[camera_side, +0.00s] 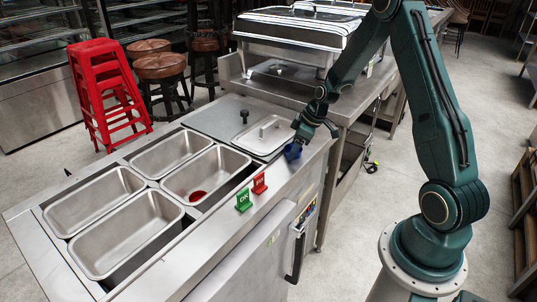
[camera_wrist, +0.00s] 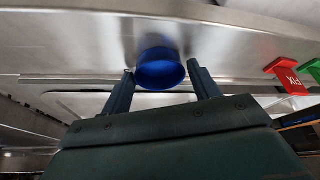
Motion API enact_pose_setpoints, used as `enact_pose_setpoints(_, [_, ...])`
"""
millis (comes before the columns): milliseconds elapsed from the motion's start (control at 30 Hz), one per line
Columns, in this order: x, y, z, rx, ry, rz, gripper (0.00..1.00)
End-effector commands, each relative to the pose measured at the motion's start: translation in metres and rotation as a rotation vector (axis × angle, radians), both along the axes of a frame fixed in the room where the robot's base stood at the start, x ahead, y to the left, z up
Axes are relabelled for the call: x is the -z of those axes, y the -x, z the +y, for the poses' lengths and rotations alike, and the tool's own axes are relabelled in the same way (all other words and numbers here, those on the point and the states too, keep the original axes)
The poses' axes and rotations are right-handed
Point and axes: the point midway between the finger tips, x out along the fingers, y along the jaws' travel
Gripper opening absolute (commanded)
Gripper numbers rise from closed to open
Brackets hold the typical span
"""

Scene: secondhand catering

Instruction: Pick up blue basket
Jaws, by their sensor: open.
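The blue basket (camera_wrist: 160,72) is a small round blue container on the steel counter. In the wrist view it sits between and just beyond the tips of my gripper (camera_wrist: 162,72), whose two fingers are apart on either side of it. In the side view the blue basket (camera_side: 293,151) shows at the counter's right end, partly hidden by my gripper (camera_side: 299,143). My gripper is open; I cannot tell whether a finger touches the basket.
A green sign (camera_side: 243,200) and a red sign (camera_side: 259,183) stand on the counter's front ledge. Several steel pans (camera_side: 125,235) sit in the counter at left, one with a red item (camera_side: 198,196). A lidded pan (camera_side: 268,135) lies beside my gripper.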

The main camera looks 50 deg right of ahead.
Motion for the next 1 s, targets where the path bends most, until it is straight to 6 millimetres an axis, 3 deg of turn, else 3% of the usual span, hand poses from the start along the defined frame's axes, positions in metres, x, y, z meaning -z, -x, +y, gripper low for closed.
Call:
enact_pose_setpoints(300, [-0.0003,0.0001,-0.0001,0.0,0.0,0.0,0.61])
enact_pose_setpoints(500, [-0.0004,0.0001,-0.0001,0.0,0.0,0.0,0.28])
enact_pose_setpoints(1000, [-0.009,-0.0004,-0.0004,0.0,0.0,-0.002,0.27])
